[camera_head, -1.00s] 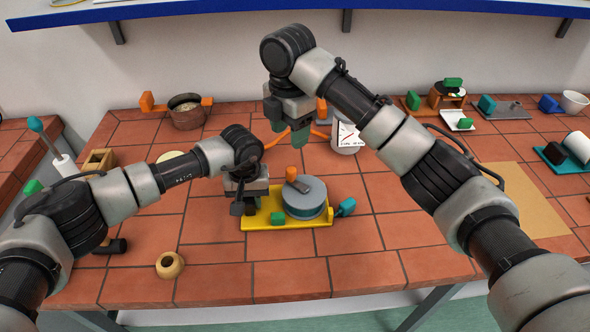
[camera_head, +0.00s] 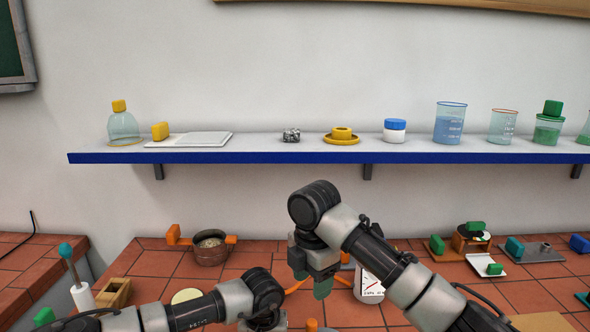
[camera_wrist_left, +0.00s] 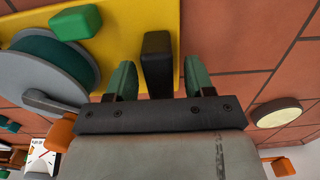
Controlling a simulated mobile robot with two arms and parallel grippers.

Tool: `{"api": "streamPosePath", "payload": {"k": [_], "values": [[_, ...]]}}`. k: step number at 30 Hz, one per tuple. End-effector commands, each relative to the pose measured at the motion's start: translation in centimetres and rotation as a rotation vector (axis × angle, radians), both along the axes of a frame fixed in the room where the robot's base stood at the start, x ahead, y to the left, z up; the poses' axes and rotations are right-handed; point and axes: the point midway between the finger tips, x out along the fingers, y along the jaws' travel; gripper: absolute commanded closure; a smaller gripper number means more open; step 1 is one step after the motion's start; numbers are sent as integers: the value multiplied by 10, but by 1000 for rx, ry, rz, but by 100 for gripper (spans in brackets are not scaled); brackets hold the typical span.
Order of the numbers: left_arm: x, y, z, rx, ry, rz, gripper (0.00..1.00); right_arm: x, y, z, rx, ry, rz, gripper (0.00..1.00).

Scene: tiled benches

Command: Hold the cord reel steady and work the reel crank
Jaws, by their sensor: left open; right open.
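The cord reel (camera_wrist_left: 25,82) shows in the left wrist view as a grey disc with dark teal cord, on a yellow base (camera_wrist_left: 118,20). The base has a green block (camera_wrist_left: 75,22) and a black upright grip (camera_wrist_left: 157,65). My left gripper (camera_wrist_left: 160,80) is open, one finger on each side of the black grip, with small gaps. The reel crank is a grey arm (camera_wrist_left: 55,104) with an orange knob (camera_wrist_left: 60,134); the knob's tip also shows in the head view (camera_head: 311,325). My right gripper (camera_head: 311,281) is open and empty, above the bench.
A blue-edged shelf (camera_head: 280,157) with bottles and beakers runs along the wall. Behind my right gripper stands a white container with a dial (camera_head: 369,287). A brown pot (camera_head: 209,252) stands back left. Several small fixtures, one on a white tray (camera_head: 484,263), stand back right.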

Motion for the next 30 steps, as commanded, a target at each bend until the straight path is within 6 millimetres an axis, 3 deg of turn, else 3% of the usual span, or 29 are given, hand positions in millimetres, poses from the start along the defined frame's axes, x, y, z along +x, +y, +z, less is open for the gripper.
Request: {"api": "streamPosePath", "payload": {"k": [18,28,30], "values": [[0,0,52,-1,0,0,47,0,0,16,0,0,0,45],[0,0,56,-1,0,0,47,0,0,17,0,0,0,45],[0,0,56,0,0,0,36,0,0,17,0,0,0,45]]}}
